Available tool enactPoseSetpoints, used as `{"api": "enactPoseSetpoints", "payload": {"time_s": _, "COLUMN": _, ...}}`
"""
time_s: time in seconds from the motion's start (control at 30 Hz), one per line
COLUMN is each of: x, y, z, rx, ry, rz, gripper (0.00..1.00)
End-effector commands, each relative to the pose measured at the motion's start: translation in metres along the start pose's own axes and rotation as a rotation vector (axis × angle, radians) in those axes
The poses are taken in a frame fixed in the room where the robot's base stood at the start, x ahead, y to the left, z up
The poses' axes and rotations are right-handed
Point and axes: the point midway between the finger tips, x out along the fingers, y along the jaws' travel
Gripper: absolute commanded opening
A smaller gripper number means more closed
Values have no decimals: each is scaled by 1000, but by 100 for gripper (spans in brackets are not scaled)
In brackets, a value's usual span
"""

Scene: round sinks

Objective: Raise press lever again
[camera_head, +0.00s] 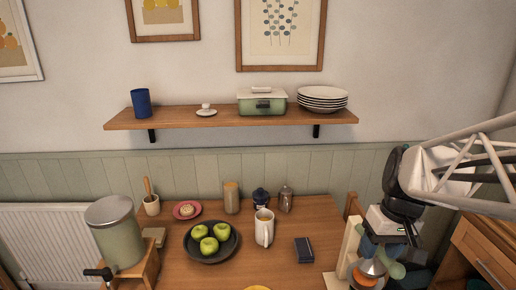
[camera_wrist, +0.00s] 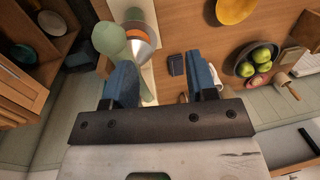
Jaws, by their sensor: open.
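The press stands at the table's right end, with a cream board (camera_head: 346,252), a grey metal cup-like part (camera_head: 373,268) and an orange piece (camera_head: 363,279). A pale green rounded arm (camera_head: 397,271), which looks like its lever, sticks out to the right. In the wrist view the green lever (camera_wrist: 108,38) and the grey cone with an orange edge (camera_wrist: 142,42) lie at upper left. My gripper (camera_wrist: 160,62) is open, pointing down over the press. Its left blue finger overlaps the lever's lower part; I cannot tell whether they touch.
A black bowl of green apples (camera_head: 210,242), a cream jug (camera_head: 264,228) and a dark blue box (camera_head: 304,250) stand on the table left of the press. A bin-like canister (camera_head: 115,232) is at far left. A wooden cabinet (camera_head: 488,245) stands at right.

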Motion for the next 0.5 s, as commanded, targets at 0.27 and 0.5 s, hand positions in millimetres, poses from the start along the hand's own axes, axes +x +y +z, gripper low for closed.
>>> {"api": "enactPoseSetpoints", "payload": {"time_s": 0.27, "x": -4, "y": -22, "z": 8, "rx": 0, "ry": 31, "rz": 38, "gripper": 52}}
{"api": "enactPoseSetpoints", "payload": {"time_s": 0.5, "x": -8, "y": -38, "z": 15, "rx": 2, "ry": 60, "rz": 67, "gripper": 52}}
